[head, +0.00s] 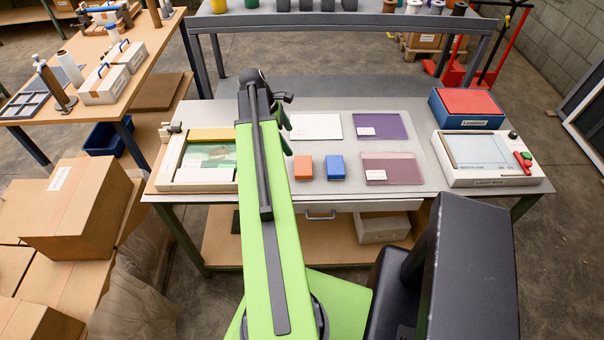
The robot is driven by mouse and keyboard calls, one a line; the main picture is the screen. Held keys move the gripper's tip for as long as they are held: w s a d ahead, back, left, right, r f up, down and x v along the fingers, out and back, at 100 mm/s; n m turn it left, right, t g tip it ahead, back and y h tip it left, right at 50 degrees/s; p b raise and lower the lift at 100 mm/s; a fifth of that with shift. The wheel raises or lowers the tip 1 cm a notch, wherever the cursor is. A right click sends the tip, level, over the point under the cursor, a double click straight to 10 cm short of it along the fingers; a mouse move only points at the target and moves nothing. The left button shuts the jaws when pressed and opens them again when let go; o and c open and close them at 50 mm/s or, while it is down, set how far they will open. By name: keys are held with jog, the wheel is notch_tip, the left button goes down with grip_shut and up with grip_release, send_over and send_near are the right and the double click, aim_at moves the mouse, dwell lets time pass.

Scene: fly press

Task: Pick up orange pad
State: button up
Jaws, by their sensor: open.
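A small orange pad (303,168) lies on the grey workbench (400,204), near its front middle. A blue pad (336,168) of like size lies just to its right, with a small gap between them. My gripper (285,130) is open above the bench, at the far end of my green arm. It appears a little left of and beyond the orange pad in the picture, apart from it. My arm hides part of the gripper and some of the bench to the left.
White (316,126), purple (380,126) and mauve (391,168) sheets lie on the bench. A framed press bed (196,170) stands left; a blue box with a red top (467,105) and a light box (480,156) stand right. Cardboard boxes (90,205) are at left.

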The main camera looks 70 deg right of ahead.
jog(key=b, duration=0.9)
send_near(304, 165)
jog(key=x, duration=0.5)
jog(key=shift+f, duration=0.1)
jog(key=b+x, duration=0.5)
jog(key=shift+f, duration=0.15)
jog(key=shift+r, duration=0.2)
jog(key=c, duration=1.2)
jog(key=shift+o, duration=0.2)
